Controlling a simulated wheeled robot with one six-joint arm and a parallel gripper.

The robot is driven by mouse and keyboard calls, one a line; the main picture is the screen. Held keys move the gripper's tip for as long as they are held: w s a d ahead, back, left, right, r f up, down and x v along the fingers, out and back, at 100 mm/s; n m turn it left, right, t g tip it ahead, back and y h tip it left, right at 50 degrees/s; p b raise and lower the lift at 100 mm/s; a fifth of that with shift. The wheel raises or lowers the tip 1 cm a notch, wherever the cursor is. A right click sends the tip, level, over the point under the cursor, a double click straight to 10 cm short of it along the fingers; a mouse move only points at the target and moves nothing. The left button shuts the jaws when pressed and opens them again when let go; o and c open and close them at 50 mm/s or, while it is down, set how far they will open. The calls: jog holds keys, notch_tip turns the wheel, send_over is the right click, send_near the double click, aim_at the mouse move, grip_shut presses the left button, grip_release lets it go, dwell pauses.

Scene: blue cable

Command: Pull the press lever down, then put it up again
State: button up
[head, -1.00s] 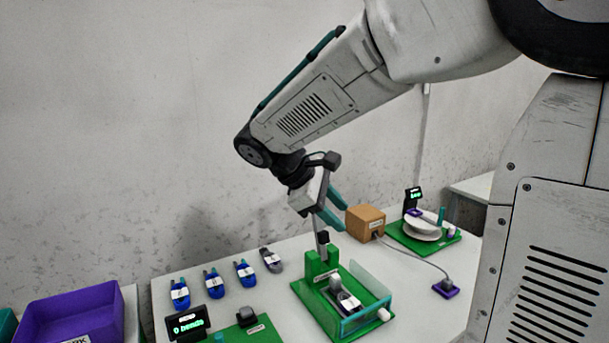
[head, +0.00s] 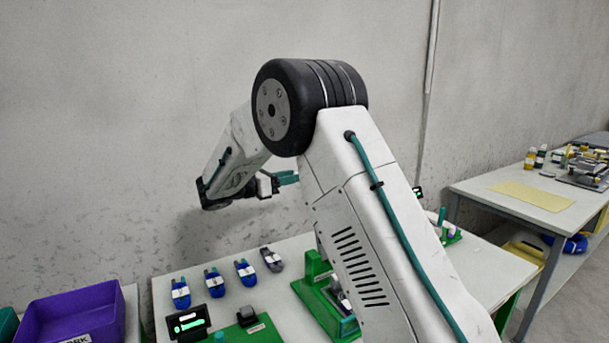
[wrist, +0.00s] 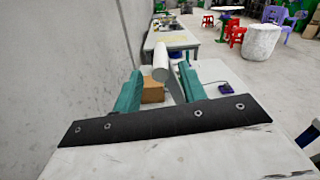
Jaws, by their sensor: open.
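The green press (head: 318,290) stands on the table; my arm hides its right part and its lever in the head view. My gripper (head: 288,178) is above and behind the press, its teal fingers pointing right, with their tips partly hidden by my arm. In the wrist view my gripper (wrist: 160,72) is open. A pale cylindrical handle (wrist: 160,60), seemingly the press lever's, with a grey bar beside it, lies between the fingers or just beyond them. I cannot tell whether they touch it.
Several blue cables (head: 213,283) and a grey one (head: 271,260) lie left of the press. A small display (head: 188,322) and a purple bin (head: 72,318) are at front left. A brown box (wrist: 152,92) is beyond the fingers. Another table (head: 515,190) stands at right.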

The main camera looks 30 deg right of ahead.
jog(key=d, duration=0.5)
grip_shut()
jog(key=shift+s+d, duration=0.1)
jog(key=shift+s, duration=0.05)
